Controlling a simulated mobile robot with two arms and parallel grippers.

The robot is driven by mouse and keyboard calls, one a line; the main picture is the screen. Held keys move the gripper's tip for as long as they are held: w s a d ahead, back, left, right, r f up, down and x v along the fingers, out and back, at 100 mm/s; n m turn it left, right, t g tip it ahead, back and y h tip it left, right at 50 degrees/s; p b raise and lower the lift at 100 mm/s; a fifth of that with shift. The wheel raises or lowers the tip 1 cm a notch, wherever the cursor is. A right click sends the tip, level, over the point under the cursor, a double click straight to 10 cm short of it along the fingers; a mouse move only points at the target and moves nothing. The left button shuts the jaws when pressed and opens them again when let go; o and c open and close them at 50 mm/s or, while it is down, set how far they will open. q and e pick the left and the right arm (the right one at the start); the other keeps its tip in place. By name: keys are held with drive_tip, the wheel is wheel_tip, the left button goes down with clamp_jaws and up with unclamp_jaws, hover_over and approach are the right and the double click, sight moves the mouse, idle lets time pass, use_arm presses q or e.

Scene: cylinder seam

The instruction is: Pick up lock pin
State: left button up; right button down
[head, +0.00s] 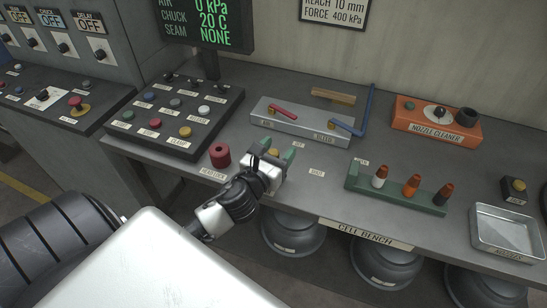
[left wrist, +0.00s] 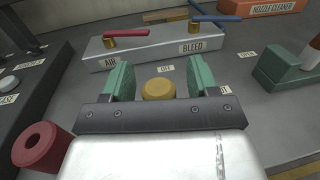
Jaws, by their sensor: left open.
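My left gripper (head: 277,151) is open over the front of the bench, its two green finger pads apart. A yellow round-topped piece (head: 273,152), which I take to be the lock pin, shows between the pads. In the left wrist view the yellow piece (left wrist: 158,89) lies between the two fingers (left wrist: 158,82), with a gap on each side. Its lower part is hidden by the gripper body, so I cannot tell its full shape. My right gripper is not in view.
A red hollow cylinder (head: 220,155) stands just left of the gripper. A grey AIR and BLEED valve block (head: 305,122) with red and blue levers lies behind. A green rack (head: 395,189) with several nozzles, a metal tray (head: 505,250) and an orange nozzle cleaner (head: 407,127) are to the right.

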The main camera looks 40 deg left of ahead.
use_arm(q)
drive_tip(key=shift+s, duration=0.1)
drive_tip(key=c, duration=1)
